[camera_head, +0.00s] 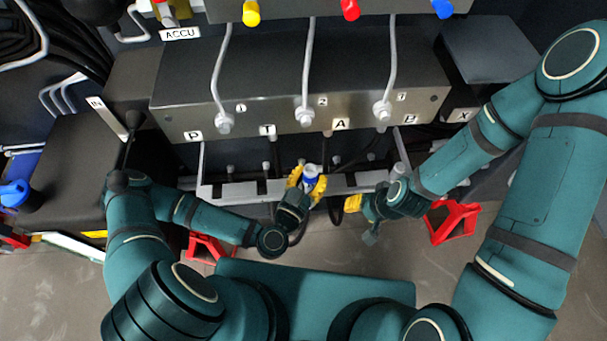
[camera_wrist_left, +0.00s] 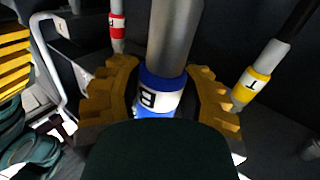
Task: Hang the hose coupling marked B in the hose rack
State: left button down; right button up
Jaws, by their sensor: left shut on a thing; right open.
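The hose coupling marked B has a blue band and a white label, seen in the left wrist view (camera_wrist_left: 160,80) and as a small blue and white piece in the head view (camera_head: 311,171). My left gripper (camera_head: 306,183) is shut on it, with yellow fingers on both sides of the band. The hose rack (camera_head: 240,192) is a grey notched bar below the valve block. The coupling is at the middle of the rack in the picture; I cannot tell whether it touches it. My right gripper (camera_head: 360,205) is open and empty, right of the coupling.
The valve block (camera_head: 290,95) with marked ports and grey pipes is above the rack. Red stands (camera_head: 452,222) are on the floor at both sides. In the left wrist view, a red-banded coupling (camera_wrist_left: 117,28) and a yellow-banded coupling marked T (camera_wrist_left: 252,84) are nearby.

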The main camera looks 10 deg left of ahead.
pick_arm(q)
jog(key=shift+f, duration=0.1)
jog(key=shift+f+b, duration=0.8)
jog(key=shift+f, duration=0.35)
jog(key=shift+r, duration=0.1)
